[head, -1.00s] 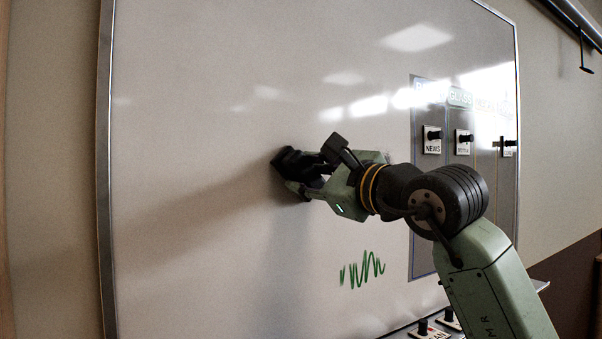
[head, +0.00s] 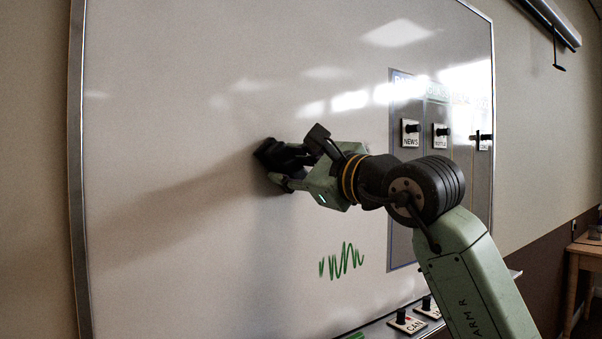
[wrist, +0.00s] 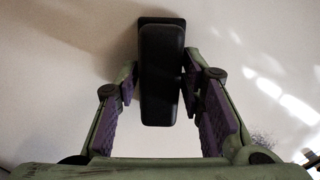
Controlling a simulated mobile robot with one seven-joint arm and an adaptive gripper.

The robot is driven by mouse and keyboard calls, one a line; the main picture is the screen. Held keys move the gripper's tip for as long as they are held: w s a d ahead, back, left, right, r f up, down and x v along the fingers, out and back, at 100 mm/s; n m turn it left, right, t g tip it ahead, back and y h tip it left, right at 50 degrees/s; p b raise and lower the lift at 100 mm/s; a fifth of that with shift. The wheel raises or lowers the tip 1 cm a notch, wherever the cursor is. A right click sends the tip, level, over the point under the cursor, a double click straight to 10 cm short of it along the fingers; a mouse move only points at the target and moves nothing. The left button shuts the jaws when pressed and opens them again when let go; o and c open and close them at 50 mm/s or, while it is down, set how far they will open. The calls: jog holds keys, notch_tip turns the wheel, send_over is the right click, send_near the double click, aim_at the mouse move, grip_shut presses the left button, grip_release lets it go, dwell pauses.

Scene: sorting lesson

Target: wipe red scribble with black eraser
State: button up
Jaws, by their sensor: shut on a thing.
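My gripper (head: 284,165) is at the whiteboard (head: 180,120), shut on the black eraser (head: 267,150). The wrist view shows the eraser (wrist: 161,75) between the two purple-padded fingers, its far end at or very near the board; I cannot tell if it touches. No red scribble shows in either view; the patch behind the eraser and gripper is hidden. A green scribble (head: 341,262) is on the board below my gripper. A dark speckled mark (wrist: 262,140) shows at the right in the wrist view.
A grey sorting panel with labelled cards, one reading NEWS (head: 411,133), is on the board's right. A ledge below carries knobbed cards, one reading CAN (head: 405,321). A wooden table (head: 584,258) stands at far right. The board's left part is bare.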

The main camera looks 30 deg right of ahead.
jog(key=shift+s+a+b, duration=0.2)
jog(key=shift+a+b, duration=2.5)
jog(key=shift+a, duration=2.95)
jog(key=s+b, duration=0.1)
jog(key=s, duration=0.5)
jog(key=shift+d, duration=0.15)
jog(key=shift+s, duration=0.15)
jog(key=s, duration=0.2)
jog(key=shift+s, duration=0.4)
